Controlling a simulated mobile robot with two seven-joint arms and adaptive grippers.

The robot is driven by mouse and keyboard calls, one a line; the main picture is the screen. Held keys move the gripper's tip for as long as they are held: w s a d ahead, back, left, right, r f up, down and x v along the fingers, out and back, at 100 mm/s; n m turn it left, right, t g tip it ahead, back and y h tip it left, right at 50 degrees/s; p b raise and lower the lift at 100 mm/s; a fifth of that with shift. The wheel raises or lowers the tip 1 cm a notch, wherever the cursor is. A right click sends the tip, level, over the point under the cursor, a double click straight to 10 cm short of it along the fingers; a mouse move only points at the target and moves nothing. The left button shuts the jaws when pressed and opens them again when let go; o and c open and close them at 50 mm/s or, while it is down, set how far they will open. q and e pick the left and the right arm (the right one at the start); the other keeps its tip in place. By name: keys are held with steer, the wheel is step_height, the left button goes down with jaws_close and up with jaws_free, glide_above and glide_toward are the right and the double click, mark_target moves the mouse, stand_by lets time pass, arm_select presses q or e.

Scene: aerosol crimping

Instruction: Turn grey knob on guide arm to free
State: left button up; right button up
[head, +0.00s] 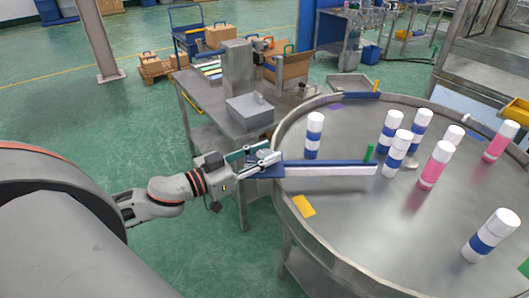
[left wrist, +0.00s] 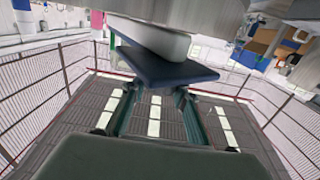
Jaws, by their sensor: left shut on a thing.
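The guide arm (head: 330,169) is a long pale bar with a blue top edge, lying across the near left part of the round metal table. A blue plate (head: 268,171) is at its left end, over the table rim. My left gripper (head: 268,159) is at this end, its fingers reaching in from the left. In the left wrist view my fingers (left wrist: 156,93) meet the underside of the blue plate (left wrist: 170,71), with a pale grey rounded piece above it. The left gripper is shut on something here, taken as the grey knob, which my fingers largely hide. My right gripper is not in view.
White cans with blue bands (head: 313,135) and pink cans (head: 436,166) stand on the round table (head: 350,225). A small green post (head: 369,153) is near the guide arm's right end. A metal bench with a grey box (head: 250,112) stands behind my gripper.

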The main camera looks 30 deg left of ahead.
arm_select(q)
steer(key=n+t+y, duration=0.1)
steer(key=n+y, duration=0.1)
steer(key=y, duration=0.1)
steer(key=shift+d, duration=0.1)
steer(key=shift+n+y, duration=1.8)
steer(key=shift+y, duration=1)
steer(key=shift+n+y+b, duration=0.3)
steer(key=shift+n+y, duration=0.3)
steer(key=shift+y, duration=0.3)
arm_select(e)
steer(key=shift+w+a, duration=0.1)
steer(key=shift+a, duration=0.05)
arm_select(q)
steer(key=shift+r+n+y, duration=0.1)
steer(key=shift+n+y, duration=0.4)
steer(key=shift+y, duration=0.3)
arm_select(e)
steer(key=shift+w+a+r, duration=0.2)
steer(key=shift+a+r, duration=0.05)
arm_select(q)
steer(key=o, duration=1.1)
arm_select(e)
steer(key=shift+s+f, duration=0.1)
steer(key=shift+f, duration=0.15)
